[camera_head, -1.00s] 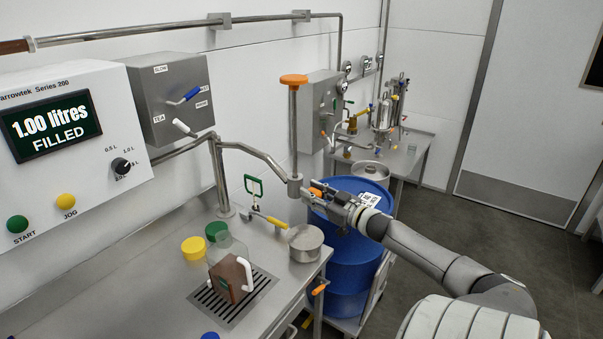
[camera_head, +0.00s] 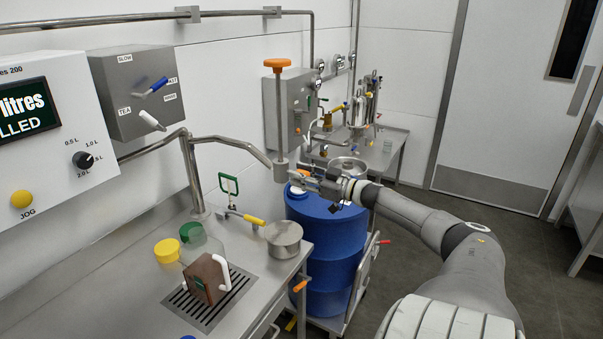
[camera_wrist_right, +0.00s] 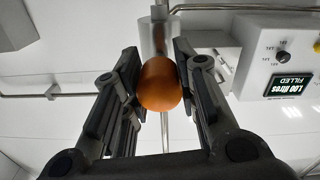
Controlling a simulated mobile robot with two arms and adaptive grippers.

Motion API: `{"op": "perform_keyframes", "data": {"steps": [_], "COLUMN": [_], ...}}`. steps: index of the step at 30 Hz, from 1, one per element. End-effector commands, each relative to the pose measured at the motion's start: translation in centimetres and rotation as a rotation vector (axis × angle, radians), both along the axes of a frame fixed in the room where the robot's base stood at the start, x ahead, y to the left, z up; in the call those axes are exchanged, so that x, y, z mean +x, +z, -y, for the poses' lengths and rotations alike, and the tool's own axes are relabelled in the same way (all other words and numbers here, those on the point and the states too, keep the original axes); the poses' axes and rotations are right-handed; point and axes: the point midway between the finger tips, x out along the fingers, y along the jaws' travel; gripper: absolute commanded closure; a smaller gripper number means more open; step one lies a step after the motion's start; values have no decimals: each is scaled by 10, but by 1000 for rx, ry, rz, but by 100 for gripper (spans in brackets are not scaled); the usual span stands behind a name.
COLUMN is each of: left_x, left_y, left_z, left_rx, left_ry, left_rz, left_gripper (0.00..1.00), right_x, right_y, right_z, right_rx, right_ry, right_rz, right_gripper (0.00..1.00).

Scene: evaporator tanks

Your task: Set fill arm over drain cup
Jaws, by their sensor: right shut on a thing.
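The fill arm (camera_head: 235,141) is a bent steel pipe reaching right from a post on the bench. Its end block (camera_head: 280,172) carries a tall rod with an orange top (camera_head: 277,64). The drain cup (camera_head: 284,240) looks to be the round metal pot near the bench's right edge. In the head view the end block appears above it; the depth between them is hard to judge. My right gripper (camera_head: 303,180) is at the end block. The right wrist view shows its fingers shut on an orange knob (camera_wrist_right: 159,84) joined to a metal cylinder. My left gripper is not in view.
A brown-and-clear jug (camera_head: 208,277) stands on the drain grate (camera_head: 182,299), near yellow (camera_head: 166,250) and green caps. A yellow-handled valve (camera_head: 254,220) lies beside the pot. A blue drum (camera_head: 327,245) stands right of the bench.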

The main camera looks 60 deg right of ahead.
Motion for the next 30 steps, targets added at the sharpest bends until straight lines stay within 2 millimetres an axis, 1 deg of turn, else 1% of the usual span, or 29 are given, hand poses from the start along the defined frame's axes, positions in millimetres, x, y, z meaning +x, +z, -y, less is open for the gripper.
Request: {"op": "perform_keyframes", "data": {"steps": [4,5,9,10,22,30], "left_x": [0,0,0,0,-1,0], "left_y": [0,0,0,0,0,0], "left_z": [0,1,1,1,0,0], "left_rx": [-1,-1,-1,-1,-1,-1], "left_ry": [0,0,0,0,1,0], "left_rz": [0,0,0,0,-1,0], "left_gripper": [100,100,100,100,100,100], "right_x": [0,0,0,0,-2,-17], "right_y": [-1,-1,-1,-1,-1,-3], "right_z": [-1,-1,-1,-1,0,0], "right_rx": [-1,-1,-1,-1,0,2], "right_ry": [2,2,1,1,0,0], "right_rz": [-1,-1,-1,-1,-2,-4], "right_gripper": [100,70,52,49,49,49]}}
